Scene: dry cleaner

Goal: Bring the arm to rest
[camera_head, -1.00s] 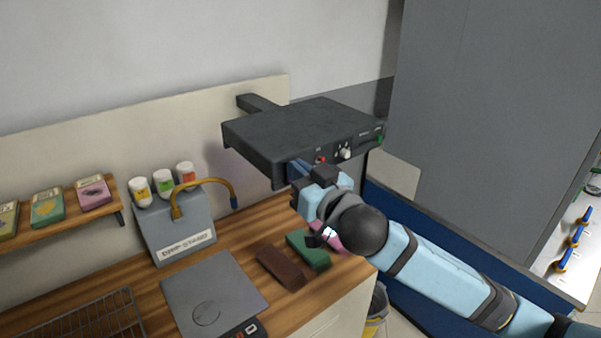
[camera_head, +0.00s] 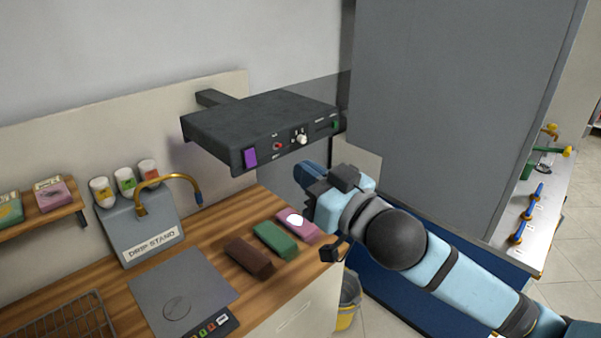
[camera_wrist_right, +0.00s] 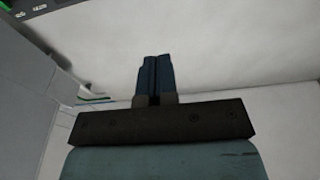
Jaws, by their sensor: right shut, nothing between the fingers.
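My right gripper (camera_head: 308,178) is in the head view, to the right of and a little below the black device's front panel, apart from it. Its blue fingers are closed together with nothing between them. In the right wrist view the fingers (camera_wrist_right: 154,78) are pressed side by side and point at a pale wall. My right arm reaches in from the lower right corner. My left gripper is not in view.
A black control box (camera_head: 262,128) with a purple switch (camera_head: 250,157) juts from the wall over the wooden counter. Brown (camera_head: 249,257), green (camera_head: 275,240) and pink (camera_head: 299,226) blocks lie on the counter. A grey cabinet (camera_head: 440,120) stands behind my arm. A bucket (camera_head: 347,305) is on the floor.

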